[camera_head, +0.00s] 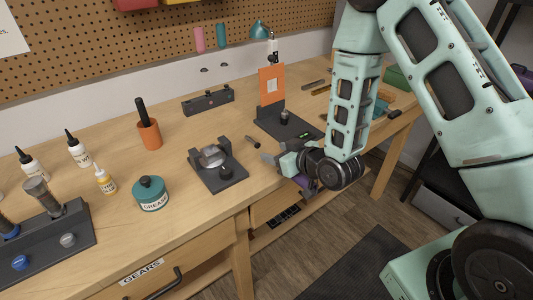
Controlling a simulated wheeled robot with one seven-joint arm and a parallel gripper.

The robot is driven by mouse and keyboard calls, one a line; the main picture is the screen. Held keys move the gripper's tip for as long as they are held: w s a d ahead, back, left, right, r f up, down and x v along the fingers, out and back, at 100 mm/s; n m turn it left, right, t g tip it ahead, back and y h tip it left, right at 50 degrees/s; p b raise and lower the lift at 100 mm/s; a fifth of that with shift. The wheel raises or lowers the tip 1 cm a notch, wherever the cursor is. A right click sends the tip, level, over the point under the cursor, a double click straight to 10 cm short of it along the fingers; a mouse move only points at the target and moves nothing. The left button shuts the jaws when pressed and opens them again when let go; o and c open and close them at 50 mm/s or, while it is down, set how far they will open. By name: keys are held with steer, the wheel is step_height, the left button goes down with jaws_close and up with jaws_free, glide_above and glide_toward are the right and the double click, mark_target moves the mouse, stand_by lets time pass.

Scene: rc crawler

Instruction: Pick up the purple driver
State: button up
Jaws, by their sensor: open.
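My gripper (269,158) is low over the front edge of the workbench, right of the dark grey fixture, with its fingers pointing left. It is open, and I see nothing held between its fingers. A small purple patch (303,182) shows just below my gripper at the bench edge. It is mostly hidden by my wrist, and I cannot tell whether it is the purple driver. No other thing in view is clearly a purple driver.
The dark grey fixture (226,183) stands left of my gripper. Behind is a black base with an orange upright plate (271,85). A grease tub (151,193), an orange cup (149,135) and several bottles stand further left. Bare wood (208,231) lies along the front edge.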

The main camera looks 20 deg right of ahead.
mark_target(270, 151)
steer(key=p+x, duration=0.2)
steer(key=x, duration=0.3)
steer(key=shift+a+f, duration=0.1)
steer(key=shift+c, duration=0.3)
steer(key=c, duration=1)
step_height(270, 151, up, 10)
steer(key=shift+b, duration=0.8)
steer(key=shift+s, duration=0.1)
